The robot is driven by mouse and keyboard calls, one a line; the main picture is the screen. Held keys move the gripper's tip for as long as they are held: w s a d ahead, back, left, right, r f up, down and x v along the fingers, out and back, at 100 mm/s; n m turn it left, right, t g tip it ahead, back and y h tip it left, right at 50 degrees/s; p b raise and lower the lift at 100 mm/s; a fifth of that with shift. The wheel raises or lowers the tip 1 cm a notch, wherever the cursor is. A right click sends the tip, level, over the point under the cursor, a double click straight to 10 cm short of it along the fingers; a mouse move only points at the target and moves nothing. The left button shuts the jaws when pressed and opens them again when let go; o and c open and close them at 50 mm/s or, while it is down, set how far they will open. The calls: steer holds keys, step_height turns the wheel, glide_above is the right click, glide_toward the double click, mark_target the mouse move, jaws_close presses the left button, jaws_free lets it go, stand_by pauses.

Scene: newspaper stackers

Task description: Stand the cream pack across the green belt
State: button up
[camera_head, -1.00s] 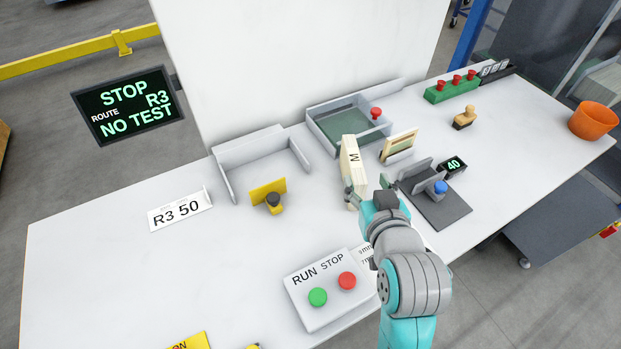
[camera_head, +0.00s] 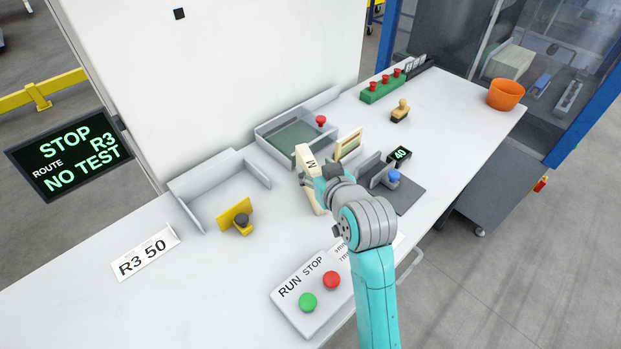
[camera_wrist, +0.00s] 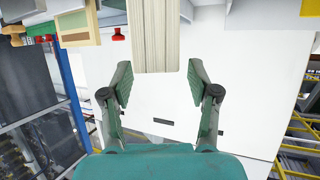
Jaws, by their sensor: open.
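The cream pack (camera_head: 308,172), marked M on its top, stands upright on the white table just in front of the grey tray. The green belt (camera_head: 294,138) lies inside that tray, behind the pack. My gripper (camera_head: 326,180) is close at the pack's right side in the head view, its fingers partly hidden by my wrist. In the wrist view my gripper (camera_wrist: 157,80) is open, with the pack (camera_wrist: 154,38) at the top centre, in line with the gap between the fingers. I cannot tell whether a finger touches it.
A cream-and-green card block (camera_head: 349,143) stands right of the pack. A dark plate with a blue knob (camera_head: 392,177) lies further right. An empty grey tray and yellow stop (camera_head: 235,212) are left. The RUN/STOP panel (camera_head: 312,293) is in front.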

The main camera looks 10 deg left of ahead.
mark_target(312, 166)
steer(key=x, duration=0.4)
steer(key=shift+f, duration=0.25)
jaws_close()
